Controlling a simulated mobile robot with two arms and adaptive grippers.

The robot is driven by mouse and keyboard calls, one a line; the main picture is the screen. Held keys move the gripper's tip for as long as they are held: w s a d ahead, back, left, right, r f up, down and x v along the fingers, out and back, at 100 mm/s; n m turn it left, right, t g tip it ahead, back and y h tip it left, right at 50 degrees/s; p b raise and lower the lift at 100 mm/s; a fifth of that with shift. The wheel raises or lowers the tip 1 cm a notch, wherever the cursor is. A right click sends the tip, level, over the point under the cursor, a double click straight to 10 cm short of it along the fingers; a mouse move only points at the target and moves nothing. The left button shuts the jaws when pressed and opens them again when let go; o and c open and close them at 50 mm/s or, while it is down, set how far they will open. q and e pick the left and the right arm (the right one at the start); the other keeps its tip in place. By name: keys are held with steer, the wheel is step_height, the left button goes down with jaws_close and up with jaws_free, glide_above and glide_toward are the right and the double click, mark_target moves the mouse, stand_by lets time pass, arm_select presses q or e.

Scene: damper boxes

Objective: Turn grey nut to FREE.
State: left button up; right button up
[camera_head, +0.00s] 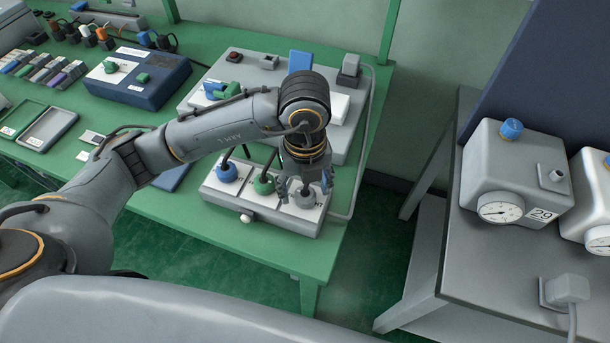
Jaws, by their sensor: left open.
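The grey nut (304,198) sits at the right end of a light grey box (253,208) near the front edge of the green table. A green nut (263,186) and a blue nut (227,172) sit to its left on the same box. My left gripper (304,190) points down over the grey nut with its fingers apart, one on each side. I cannot tell whether the fingers touch it. The gripper partly hides the nut and its label, so its setting cannot be read. My right gripper is not in view.
Behind the box stands a larger grey panel (262,70) with a red button. A dark blue box (137,79) and small trays (48,128) lie to the left. A grey table (480,262) with gauge boxes (516,170) stands to the right, across a floor gap.

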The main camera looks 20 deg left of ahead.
mark_target(305, 194)
arm_select(q)
step_height(305, 194, up, 12)
steer(key=shift+f, duration=0.15)
steer(key=shift+s+f, duration=0.1)
stand_by(0.6)
